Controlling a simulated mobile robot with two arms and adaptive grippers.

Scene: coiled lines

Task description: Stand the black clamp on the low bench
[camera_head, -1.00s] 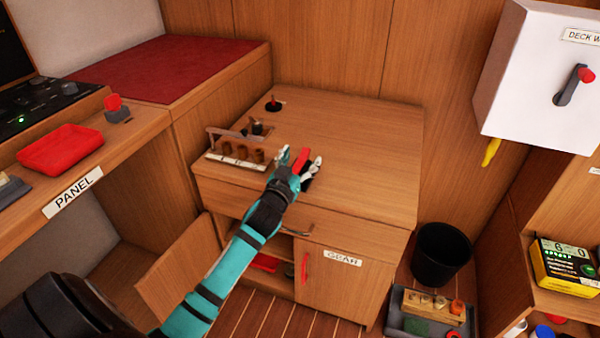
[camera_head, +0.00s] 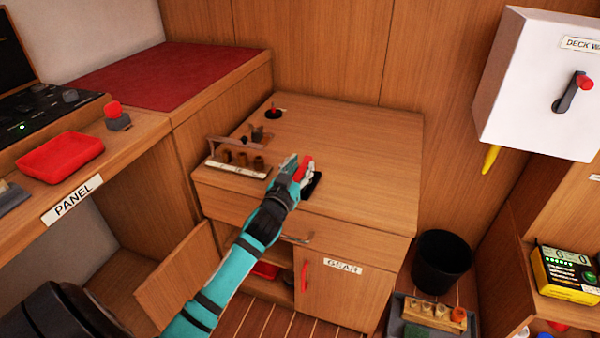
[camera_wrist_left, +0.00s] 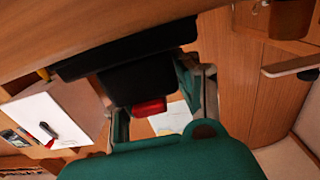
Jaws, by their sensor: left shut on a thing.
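The black clamp (camera_head: 313,184) has a dark flat part and a red part and is at the front of the wooden top of the low bench (camera_head: 370,150). My left gripper (camera_head: 297,168) is shut on it, just above the top. In the left wrist view the clamp (camera_wrist_left: 140,80) fills the space between the fingers, its red part (camera_wrist_left: 149,107) showing below the black. The wood surface shows close to it there; I cannot tell whether they touch. The fingers hide part of the clamp in the head view. My right gripper is out of view.
A rack with brown cups (camera_head: 240,160) stands just left of my left gripper. A small black-based item (camera_head: 275,112) is at the back left. The top's right and rear are clear. Below, a cabinet door (camera_head: 180,275) hangs open. A black bin (camera_head: 442,260) stands right.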

